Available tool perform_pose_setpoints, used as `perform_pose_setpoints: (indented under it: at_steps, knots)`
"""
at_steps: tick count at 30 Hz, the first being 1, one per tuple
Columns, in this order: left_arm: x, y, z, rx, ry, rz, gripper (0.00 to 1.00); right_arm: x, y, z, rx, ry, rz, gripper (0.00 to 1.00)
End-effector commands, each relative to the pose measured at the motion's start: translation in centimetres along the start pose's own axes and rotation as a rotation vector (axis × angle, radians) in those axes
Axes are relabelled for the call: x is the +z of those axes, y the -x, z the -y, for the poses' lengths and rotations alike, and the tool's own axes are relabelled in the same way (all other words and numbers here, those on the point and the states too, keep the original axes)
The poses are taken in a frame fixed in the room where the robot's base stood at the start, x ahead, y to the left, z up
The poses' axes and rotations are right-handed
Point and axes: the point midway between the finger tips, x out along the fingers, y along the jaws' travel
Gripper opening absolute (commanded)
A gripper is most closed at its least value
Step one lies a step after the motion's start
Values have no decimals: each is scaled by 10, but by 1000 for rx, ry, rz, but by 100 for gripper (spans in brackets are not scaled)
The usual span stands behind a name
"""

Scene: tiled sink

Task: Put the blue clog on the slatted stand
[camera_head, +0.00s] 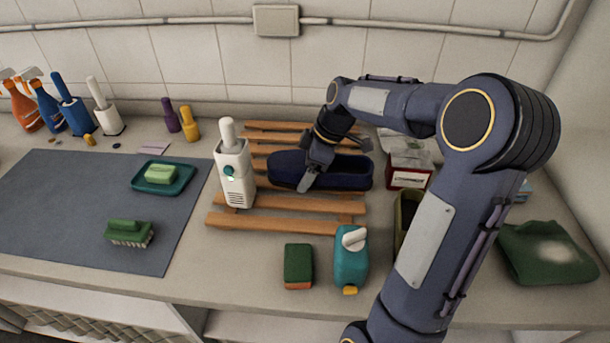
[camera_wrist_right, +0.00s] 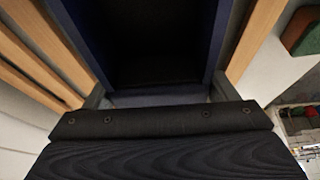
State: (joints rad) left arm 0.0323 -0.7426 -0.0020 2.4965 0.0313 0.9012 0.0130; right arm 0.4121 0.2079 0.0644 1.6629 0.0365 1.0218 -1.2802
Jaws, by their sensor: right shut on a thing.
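The blue clog (camera_head: 345,172) is a dark navy, long, hollow shape over the middle of the slatted stand (camera_head: 290,203), lying level across its wooden slats. I cannot tell whether it touches the slats or hangs just above them. My right gripper (camera_head: 310,178) comes down from the arm and is shut on the clog left of its middle. In the right wrist view, the clog's blue walls and dark hollow (camera_wrist_right: 155,45) show between the fingers, with slats (camera_wrist_right: 35,60) on both sides. My left gripper is not in view.
A white bottle-shaped container (camera_head: 235,175) stands on the stand's left end. A green sponge (camera_head: 298,266) and a teal bottle (camera_head: 350,258) stand in front. A red-and-white box (camera_head: 408,172) is to the right. A grey mat (camera_head: 70,205) with a soap dish (camera_head: 163,178) lies left.

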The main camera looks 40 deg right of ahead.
Motion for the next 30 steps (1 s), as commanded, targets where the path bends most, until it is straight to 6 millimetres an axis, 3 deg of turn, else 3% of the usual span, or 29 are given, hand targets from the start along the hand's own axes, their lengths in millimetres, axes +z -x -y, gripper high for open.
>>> perform_pose_setpoints:
  at_steps: [5, 16, 17, 21, 30]
  knots:
    - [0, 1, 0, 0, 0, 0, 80, 8, -20, 0, -2, 0, 0, 52]
    - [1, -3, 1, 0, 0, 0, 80, 10, -26, 0, 0, 0, -1, 52]
    - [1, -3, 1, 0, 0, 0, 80, 10, -26, 0, -1, 0, 0, 81]
    - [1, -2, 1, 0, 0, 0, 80, 10, -25, 0, -1, 0, 0, 99]
    - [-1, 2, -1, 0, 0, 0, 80, 8, -20, 0, -1, 0, 0, 100]
